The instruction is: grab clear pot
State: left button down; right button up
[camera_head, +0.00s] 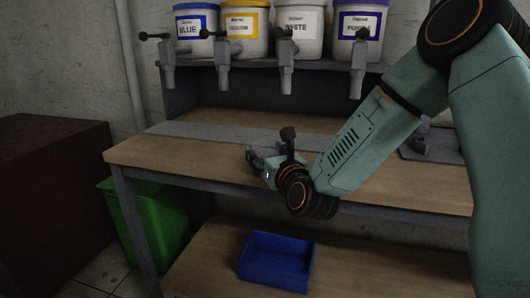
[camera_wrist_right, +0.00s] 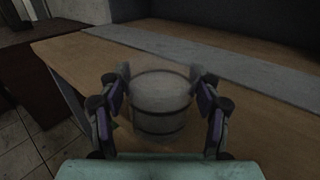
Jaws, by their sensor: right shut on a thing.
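The clear pot (camera_wrist_right: 160,108) is a see-through round container with dark bands, in the middle of the right wrist view. My right gripper (camera_wrist_right: 162,90) is shut on it, with one finger on each side. In the head view my right gripper (camera_head: 268,155) is over the front part of the wooden workbench (camera_head: 195,160). The pot is hard to make out there, and I cannot tell whether it touches the bench top. My left gripper is not in view.
Paint buckets labelled blue (camera_head: 196,32), yellow (camera_head: 243,32), white (camera_head: 298,32) and purple (camera_head: 358,32) stand on the back shelf above grey taps. A blue bin (camera_head: 277,275) is on the lower shelf. A green bin (camera_head: 160,225) and brown box (camera_head: 45,190) are at left.

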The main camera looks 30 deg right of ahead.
jog(key=shift+s+a+r, duration=0.1)
jog(key=shift+s+a, duration=0.1)
jog(key=shift+w, duration=0.1)
jog(key=o, duration=1.4)
jog(key=shift+d, duration=0.1)
jog(key=shift+w, duration=0.1)
jog(key=shift+v, duration=3.8)
jog(key=shift+o, duration=0.4)
